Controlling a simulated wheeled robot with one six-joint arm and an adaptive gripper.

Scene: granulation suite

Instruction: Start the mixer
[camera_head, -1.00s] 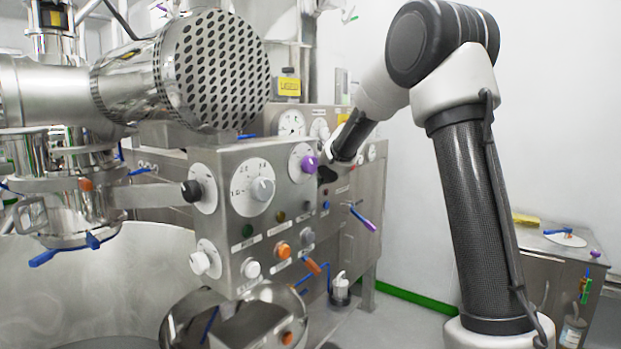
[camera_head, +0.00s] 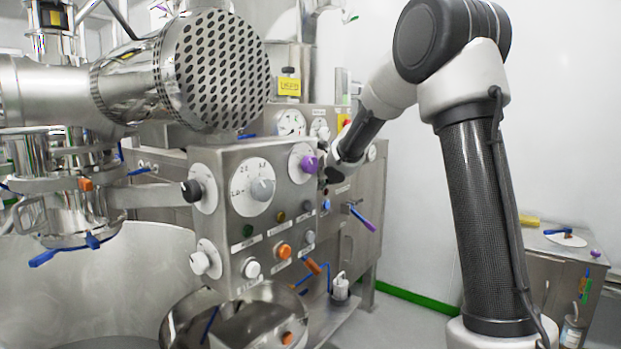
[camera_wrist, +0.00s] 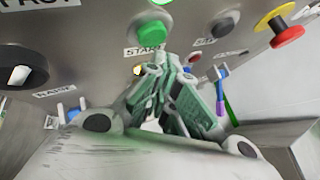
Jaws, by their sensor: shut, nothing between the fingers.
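In the wrist view a round green button (camera_wrist: 151,36) sticks out of a grey metal panel, with a label reading START (camera_wrist: 146,51) just below it. My gripper (camera_wrist: 166,66) is shut and empty, its fingertips just below the button and partly over the label's right end. I cannot tell whether they touch the button. In the head view my gripper (camera_head: 332,174) is small and dark, beside the right edge of the nearer control panel (camera_head: 230,165). The green START button is not clearly visible there.
Near the button are a black knob (camera_wrist: 18,72), a dark button (camera_wrist: 222,28) and a red stop button (camera_wrist: 285,27) with a yellow collar. A purple knob (camera_head: 308,164) is close to my gripper.

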